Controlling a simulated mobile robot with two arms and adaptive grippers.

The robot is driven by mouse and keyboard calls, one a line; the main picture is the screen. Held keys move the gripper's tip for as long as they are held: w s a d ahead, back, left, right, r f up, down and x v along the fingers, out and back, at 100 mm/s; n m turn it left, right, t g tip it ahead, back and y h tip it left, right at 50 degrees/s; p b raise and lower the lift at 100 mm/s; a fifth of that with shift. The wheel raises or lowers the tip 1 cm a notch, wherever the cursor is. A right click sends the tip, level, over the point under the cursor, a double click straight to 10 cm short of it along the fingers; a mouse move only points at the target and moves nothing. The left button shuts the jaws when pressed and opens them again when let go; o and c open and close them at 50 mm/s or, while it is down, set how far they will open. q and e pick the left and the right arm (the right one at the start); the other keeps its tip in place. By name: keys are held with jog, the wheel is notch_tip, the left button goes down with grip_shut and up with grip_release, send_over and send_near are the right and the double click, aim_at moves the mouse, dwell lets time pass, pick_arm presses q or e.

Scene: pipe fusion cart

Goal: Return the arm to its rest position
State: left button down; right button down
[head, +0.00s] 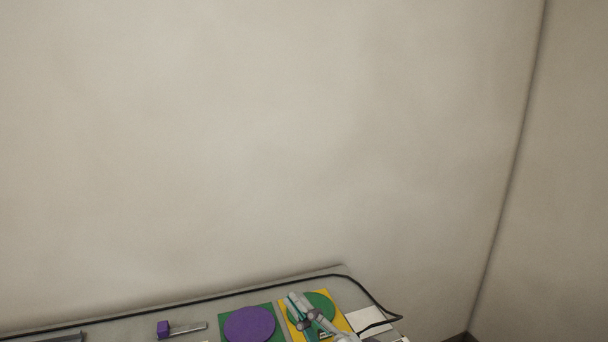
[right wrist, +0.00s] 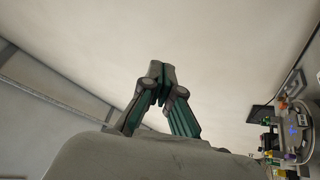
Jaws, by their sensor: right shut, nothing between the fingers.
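My right gripper (head: 297,305) shows at the bottom of the head view, in front of a yellow plate with a green disc. In the right wrist view my right gripper (right wrist: 163,88) has its grey and teal fingers brought together at the tips, with nothing between them. It points toward the bare wall and ceiling area. Most of my right arm lies below the head view's lower edge. My left gripper is not in view.
The cart top (head: 215,300) runs along the bottom of the head view. On it are a purple disc (head: 250,324) on a green plate, a yellow plate (head: 342,322) with a green disc (head: 324,301), a purple block (head: 163,329) and a black cable (head: 362,288). A bare wall (head: 250,140) stands behind.

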jog(key=s+d+f+m+g+h, duration=0.3)
jog(key=d+f+m+g+h, duration=0.1)
jog(key=d+f+m+h, duration=1.25)
jog(key=s+d+f+m+g+y, duration=0.1)
jog(key=s+d+f+g, duration=0.1)
jog(key=s+f+g, duration=0.6)
jog(key=s+d+f+g+y, duration=0.1)
jog(key=s+d+f+g, duration=0.15)
jog(key=s+f, duration=0.7)
jog(key=s+f+b, duration=0.1)
jog(key=s+f, duration=0.1)
jog(key=f, duration=1)
jog(key=s+f+b, duration=0.2)
jog(key=f, duration=1.1)
jog(key=s+d+f+g+b, duration=0.1)
jog(key=s+d+f+g, duration=0.1)
jog(key=s+f, duration=1.4)
notch_tip(320, 180, down, 3)
jog(key=shift+s+d+r+b, duration=0.2)
jog(key=shift+d+b, duration=0.2)
jog(key=shift+d, duration=0.15)
